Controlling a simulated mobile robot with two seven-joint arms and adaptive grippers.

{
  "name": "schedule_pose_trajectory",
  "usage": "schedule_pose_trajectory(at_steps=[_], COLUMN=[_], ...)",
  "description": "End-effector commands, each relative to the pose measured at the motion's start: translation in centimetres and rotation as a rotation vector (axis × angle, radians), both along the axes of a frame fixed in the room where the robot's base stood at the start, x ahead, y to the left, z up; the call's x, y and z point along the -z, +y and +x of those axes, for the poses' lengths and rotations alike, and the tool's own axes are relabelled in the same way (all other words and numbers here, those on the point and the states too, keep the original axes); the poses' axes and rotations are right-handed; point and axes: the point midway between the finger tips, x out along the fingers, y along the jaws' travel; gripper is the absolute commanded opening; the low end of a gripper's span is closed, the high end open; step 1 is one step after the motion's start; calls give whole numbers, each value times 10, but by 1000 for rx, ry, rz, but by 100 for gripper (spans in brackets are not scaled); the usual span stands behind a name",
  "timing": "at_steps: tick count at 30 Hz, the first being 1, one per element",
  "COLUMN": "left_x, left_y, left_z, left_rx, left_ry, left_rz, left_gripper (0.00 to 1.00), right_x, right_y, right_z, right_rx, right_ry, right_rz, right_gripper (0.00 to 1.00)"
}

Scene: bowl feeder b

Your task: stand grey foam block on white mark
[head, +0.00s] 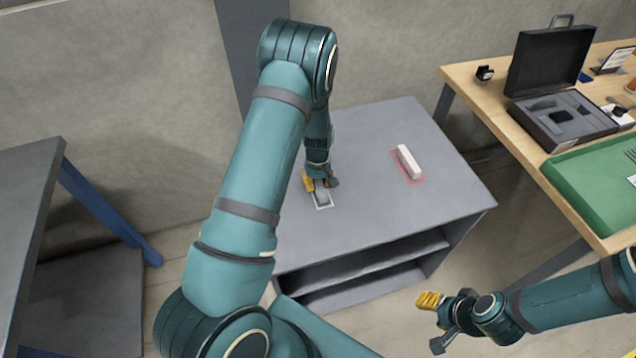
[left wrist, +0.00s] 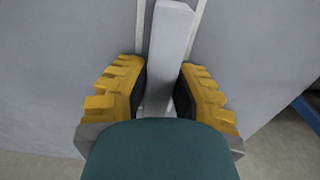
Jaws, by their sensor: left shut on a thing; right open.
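The grey foam block (left wrist: 170,45) is between the two yellow-padded fingers of my left gripper (left wrist: 160,92) in the left wrist view, its far end sticking out past them. In the head view the block (head: 322,197) is partly hidden by my left gripper (head: 320,183), which points down at the grey table. The white mark (head: 323,206) is an outline on the tabletop, around or under the block; its white lines (left wrist: 198,25) run on both sides of the block. I cannot tell whether the block touches the table. My right gripper (head: 436,322) is open and empty, low at the right.
A white block (head: 408,160) lies on a red-outlined mark (head: 420,181) on the same grey table (head: 400,225), right of my left gripper. A wooden table (head: 462,75) at right holds an open black case (head: 548,65) and a green tray (head: 580,170). A dark bench (head: 30,180) stands left.

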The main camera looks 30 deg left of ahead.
Motion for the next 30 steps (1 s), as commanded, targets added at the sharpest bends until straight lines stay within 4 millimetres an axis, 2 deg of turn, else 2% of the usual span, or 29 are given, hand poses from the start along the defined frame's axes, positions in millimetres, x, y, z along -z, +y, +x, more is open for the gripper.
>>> schedule_pose_trajectory(at_steps=[10,11,12,23,26,30], left_x=[3,2,2,-1,-10,-36], left_y=[0,0,0,0,0,0], left_z=[0,0,0,0,1,2], left_rx=[0,0,0,0,0,0], left_ry=[-1,-1,-1,-1,-4,-6], left_rz=[0,0,0,0,0,0], left_gripper=[0,37,50,50,50,50], right_x=[3,2,2,0,-3,-9], right_y=[0,0,0,0,0,0], right_z=[1,1,1,0,0,-1], right_rx=[0,0,0,0,0,0], right_ry=[-1,-1,-1,-1,1,3], right_rz=[0,0,0,0,0,0], right_gripper=[47,47,47,47,47,47])
